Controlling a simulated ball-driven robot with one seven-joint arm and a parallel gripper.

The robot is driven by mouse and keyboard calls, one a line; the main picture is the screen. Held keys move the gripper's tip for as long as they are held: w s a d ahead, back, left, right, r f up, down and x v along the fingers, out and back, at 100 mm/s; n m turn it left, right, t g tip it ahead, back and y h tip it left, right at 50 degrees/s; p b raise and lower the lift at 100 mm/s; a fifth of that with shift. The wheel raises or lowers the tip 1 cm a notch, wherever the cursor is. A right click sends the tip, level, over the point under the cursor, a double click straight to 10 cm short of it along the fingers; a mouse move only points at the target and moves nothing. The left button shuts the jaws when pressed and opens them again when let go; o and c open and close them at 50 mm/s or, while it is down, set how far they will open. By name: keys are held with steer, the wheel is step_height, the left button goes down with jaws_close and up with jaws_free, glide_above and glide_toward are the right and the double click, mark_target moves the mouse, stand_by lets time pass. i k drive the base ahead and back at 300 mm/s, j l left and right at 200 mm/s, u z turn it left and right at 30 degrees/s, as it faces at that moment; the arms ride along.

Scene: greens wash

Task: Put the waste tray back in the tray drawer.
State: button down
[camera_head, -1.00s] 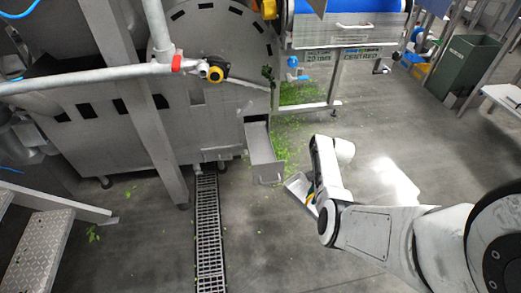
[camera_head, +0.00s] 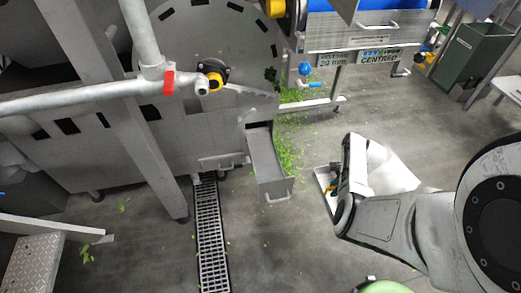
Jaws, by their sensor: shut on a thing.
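The tray drawer (camera_head: 265,165) stands pulled out from the front of the big grey machine, with a handle on its front end. Its inside looks empty. The waste tray (camera_head: 322,180) is a pale metal tray to the right of the drawer and apart from it, partly hidden behind my arm. My gripper (camera_head: 333,191) is at the tray and shut on it; my wrist and arm hide most of the fingers.
Green leaf scraps (camera_head: 290,145) litter the floor beside the drawer. A floor drain grate (camera_head: 209,235) runs to the left of the drawer. A grey frame post (camera_head: 150,140) stands in front of the machine. A green bin (camera_head: 470,60) stands at the far right. Open floor lies around the drawer's front.

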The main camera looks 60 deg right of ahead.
mark_target(266, 160)
steer(key=i+l, duration=0.7)
steer(key=l, duration=0.2)
